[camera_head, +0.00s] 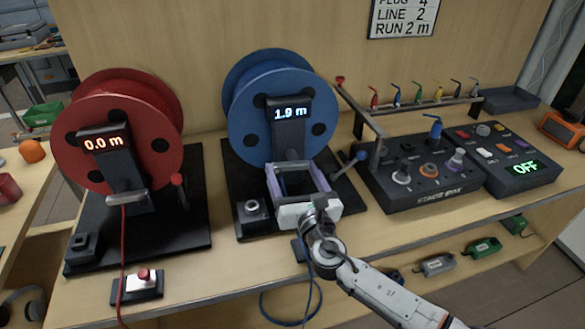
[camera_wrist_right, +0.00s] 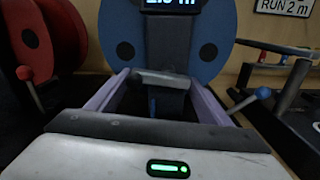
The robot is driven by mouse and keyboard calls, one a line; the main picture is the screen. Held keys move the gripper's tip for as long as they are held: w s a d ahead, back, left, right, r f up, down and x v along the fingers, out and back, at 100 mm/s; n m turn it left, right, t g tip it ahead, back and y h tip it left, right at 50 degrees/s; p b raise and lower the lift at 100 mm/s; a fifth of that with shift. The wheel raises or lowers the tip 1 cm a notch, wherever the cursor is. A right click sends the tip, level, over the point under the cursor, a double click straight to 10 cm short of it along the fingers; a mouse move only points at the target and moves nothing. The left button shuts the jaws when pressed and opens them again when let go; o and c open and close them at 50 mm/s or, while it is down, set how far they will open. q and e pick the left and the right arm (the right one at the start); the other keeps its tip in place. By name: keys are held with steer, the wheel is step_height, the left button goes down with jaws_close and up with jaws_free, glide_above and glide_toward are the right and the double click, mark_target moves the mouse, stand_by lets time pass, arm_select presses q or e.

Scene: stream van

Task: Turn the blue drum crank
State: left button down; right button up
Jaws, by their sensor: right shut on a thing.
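The blue drum (camera_head: 243,124) stands on a black base behind a post whose display (camera_head: 291,113) reads 1.9 m. Its crank (camera_head: 361,155), a dark lever with a blue knob, sticks out at the right; it also shows in the right wrist view (camera_wrist_right: 263,93). My right gripper (camera_head: 288,168) is in front of the post, left of the crank and apart from it. Its lavender fingers are shut on the ends of the grey guide bar (camera_wrist_right: 162,79). A blue cable (camera_wrist_right: 152,106) shows below the bar. My left gripper is not in view.
A red drum (camera_head: 105,123), reading 0.0 m, stands at the left. A black control box (camera_head: 418,185) and an angled rail (camera_head: 360,105) are close right of the crank. A sign (camera_head: 404,15) reads RUN 2 m. Blue cable (camera_head: 290,310) hangs below the bench edge.

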steer(key=shift+f+n, duration=0.2)
steer(key=shift+n, duration=0.4)
steer(key=o, duration=1)
steer(key=shift+d, duration=0.1)
steer(key=shift+o, duration=0.2)
steer(key=v, duration=1)
steer(key=shift+s, duration=0.15)
